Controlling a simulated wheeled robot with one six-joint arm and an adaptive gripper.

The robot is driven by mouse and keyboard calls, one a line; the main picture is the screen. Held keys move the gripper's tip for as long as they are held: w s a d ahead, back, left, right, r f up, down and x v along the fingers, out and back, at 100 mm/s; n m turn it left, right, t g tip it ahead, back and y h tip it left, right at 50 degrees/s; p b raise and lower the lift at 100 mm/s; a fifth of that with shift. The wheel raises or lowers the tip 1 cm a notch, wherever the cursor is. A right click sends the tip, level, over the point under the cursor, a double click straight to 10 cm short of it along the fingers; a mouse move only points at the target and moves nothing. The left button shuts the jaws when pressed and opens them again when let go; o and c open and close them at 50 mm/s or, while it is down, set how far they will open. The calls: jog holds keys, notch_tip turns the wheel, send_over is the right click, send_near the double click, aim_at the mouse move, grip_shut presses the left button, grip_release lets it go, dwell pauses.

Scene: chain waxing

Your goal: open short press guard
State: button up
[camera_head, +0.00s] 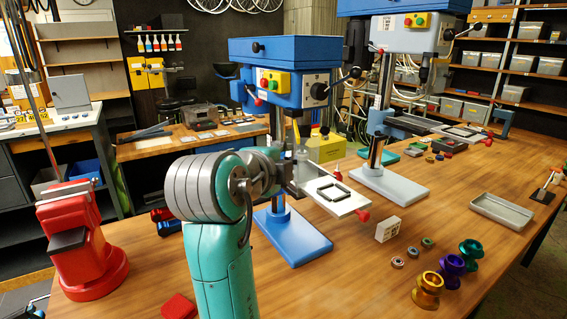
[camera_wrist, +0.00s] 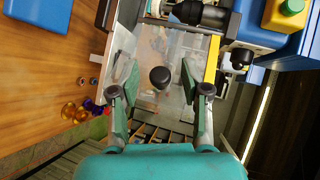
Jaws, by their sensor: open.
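The short press looks to be the nearer blue one (camera_head: 280,72), with a blue base (camera_head: 292,236) and a light work table carrying a black square frame. Its clear guard (camera_wrist: 172,50) shows in the wrist view as a see-through panel with a yellow strip along its right edge. A round black knob (camera_wrist: 160,78) stands out from the panel. My gripper (camera_wrist: 158,76) is open, with one finger on each side of the knob and gaps between. In the head view my arm hides most of the gripper and guard.
A taller grey press (camera_head: 405,45) stands behind to the right. A red bench tool (camera_head: 78,243) stands at left. Spools (camera_head: 428,290), small rings, a white block (camera_head: 388,229) and a grey tray (camera_head: 500,211) lie on the wooden table at right.

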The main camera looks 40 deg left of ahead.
grip_shut()
